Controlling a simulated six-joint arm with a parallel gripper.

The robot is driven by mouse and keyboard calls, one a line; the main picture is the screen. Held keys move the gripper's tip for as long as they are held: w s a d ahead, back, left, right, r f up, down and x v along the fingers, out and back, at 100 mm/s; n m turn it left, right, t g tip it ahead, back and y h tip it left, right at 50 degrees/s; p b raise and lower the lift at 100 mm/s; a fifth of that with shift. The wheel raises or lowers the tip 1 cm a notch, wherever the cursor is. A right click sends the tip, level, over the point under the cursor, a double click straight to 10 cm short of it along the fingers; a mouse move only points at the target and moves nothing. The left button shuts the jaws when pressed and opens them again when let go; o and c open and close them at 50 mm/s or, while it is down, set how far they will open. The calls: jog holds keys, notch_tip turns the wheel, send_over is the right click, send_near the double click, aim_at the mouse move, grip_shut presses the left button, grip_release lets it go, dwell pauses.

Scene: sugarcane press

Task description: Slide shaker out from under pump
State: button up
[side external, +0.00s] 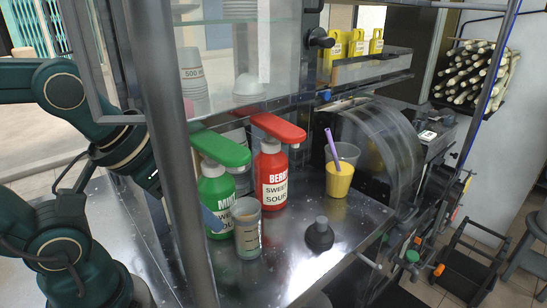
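A grey translucent shaker (248,232) with measuring marks stands upright on the steel counter. It is in front of and to the right of the green pump bottle (216,192), below the side where its green spout head (221,148) points. I cannot tell whether its mouth is directly under the nozzle. A red pump bottle (271,176) stands behind and to the right. My dark green arm comes in from the left behind a metal post.
A metal post (172,150) crosses in front of my arm. A yellow drink cup with a purple straw (340,178) stands at right. A black knobbed piece (319,234) sits on the counter (290,258) right of the shaker. Some bare counter lies between them.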

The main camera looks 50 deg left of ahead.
aim_at(251, 219)
jog(key=o, duration=0.3)
jog(key=shift+n+t, duration=0.6)
jog(key=shift+n, duration=0.1)
jog(key=w+r, duration=0.1)
jog(key=w, duration=0.1)
jog(key=w+d+r, duration=0.1)
jog(key=w, duration=0.1)
jog(key=w+r, duration=0.1)
jog(key=w, duration=0.1)
jog(key=shift+w+d+r, duration=0.15)
jog(key=shift+d+r, duration=0.05)
jog(key=shift+r, duration=0.1)
jog(key=w+d+r+n+t, duration=0.1)
jog(key=w+d+r+n, duration=0.15)
jog(key=w, duration=0.55)
jog(key=s+a+f+n+g+y, duration=0.1)
jog(key=f+n+g, duration=0.1)
jog(key=f, duration=0.3)
jog(key=s+a+f+n+g+y, duration=0.1)
jog(key=s+a+f+n+g, duration=0.1)
jog(key=f+n, duration=0.3)
jog(key=s+a+f+n+g+y, duration=0.1)
jog(key=f+n+g+y, duration=0.1)
jog(key=f+n, duration=0.2)
jog(key=shift+s+a+f+g, duration=0.35)
jog(key=shift+f+g, duration=0.05)
jog(key=shift+f, duration=0.1)
jog(key=shift+w+a+f+n+y, duration=0.2)
jog(key=shift+a+f+n+y, duration=0.15)
jog(key=shift+f, duration=0.25)
